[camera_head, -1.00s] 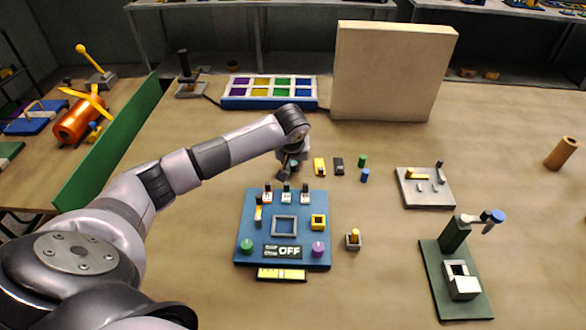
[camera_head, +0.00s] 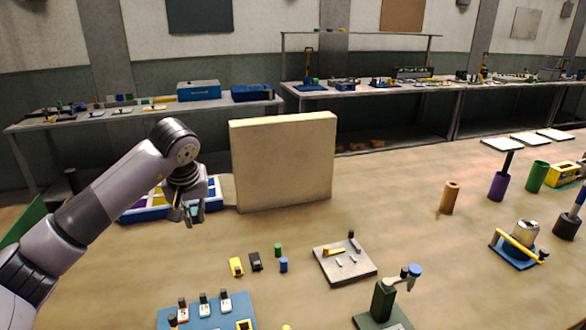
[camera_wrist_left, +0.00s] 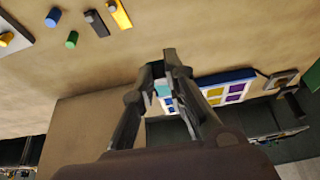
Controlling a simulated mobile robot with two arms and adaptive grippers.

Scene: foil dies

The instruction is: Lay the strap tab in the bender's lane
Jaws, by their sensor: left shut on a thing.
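My left gripper (camera_head: 187,215) is raised at the left in the head view, in front of the colored tray and left of the upright beige block. In the left wrist view its fingers (camera_wrist_left: 163,62) are close together, with a small pale teal piece (camera_wrist_left: 163,90) showing between them. This looks to be the strap tab, but most of it is hidden. A grey plate (camera_head: 355,272) with a yellow bar, pale pegs and a dark post lies to the right on the table. It may be the bender; its lane cannot be made out. My right gripper is not in view.
The large beige block (camera_head: 283,165) stands upright beside my left gripper. The blue-framed tray (camera_head: 150,213) is behind it. Yellow (camera_head: 236,266) and black (camera_head: 255,261) pieces lie near green (camera_head: 278,250) and blue (camera_head: 284,265) cylinders. A green-based device (camera_head: 383,300) with a blue knob stands front right.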

